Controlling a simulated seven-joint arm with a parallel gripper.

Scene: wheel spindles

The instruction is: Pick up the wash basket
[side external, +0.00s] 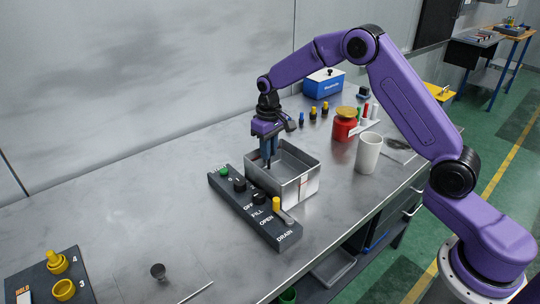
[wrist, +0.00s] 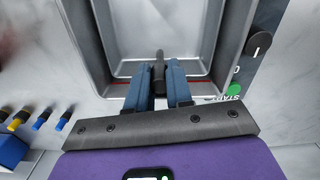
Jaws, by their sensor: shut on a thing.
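A rectangular open-topped metal tank (side external: 300,187) stands on the bench; its pale inside floor and walls show in the wrist view (wrist: 165,30). My gripper (side external: 268,158) points down at the tank's left part, its fingertips below the rim line. In the wrist view, my blue fingers (wrist: 159,80) are shut on a narrow dark handle-like piece (wrist: 158,66) near the tank's wall. I cannot make out a separate basket body; whether the dark piece belongs to the wash basket is unclear. The fingers hide part of it.
A dark control panel (side external: 253,211) with knobs lies along the tank's front. A white cup (side external: 368,154), a red jar (side external: 345,126) and a blue box (side external: 323,83) stand to the right and behind. The bench to the left is mostly clear.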

